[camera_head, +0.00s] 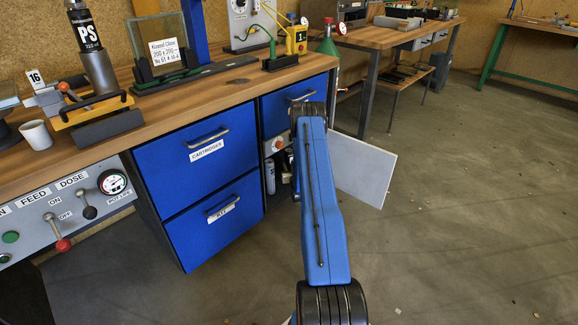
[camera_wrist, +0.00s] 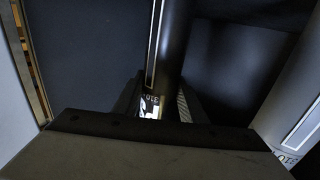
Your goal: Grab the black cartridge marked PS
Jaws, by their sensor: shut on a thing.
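My gripper (camera_wrist: 160,103) is shut on a black cartridge (camera_wrist: 172,62) in the wrist view. The cartridge is a dark cylinder with a pale stripe along it and a small printed label at its lower end. Its letters do not show clearly, so I cannot read PS on it. In the head view my gripper is hidden behind my blue arm, by the open right cabinet.
A pale grey cylinder (camera_wrist: 291,110) stands close to the right of the held cartridge. A light door (camera_head: 362,170) stands open right of my arm. Small containers (camera_head: 270,176) show inside the cabinet. Blue drawers (camera_head: 208,150) are at left.

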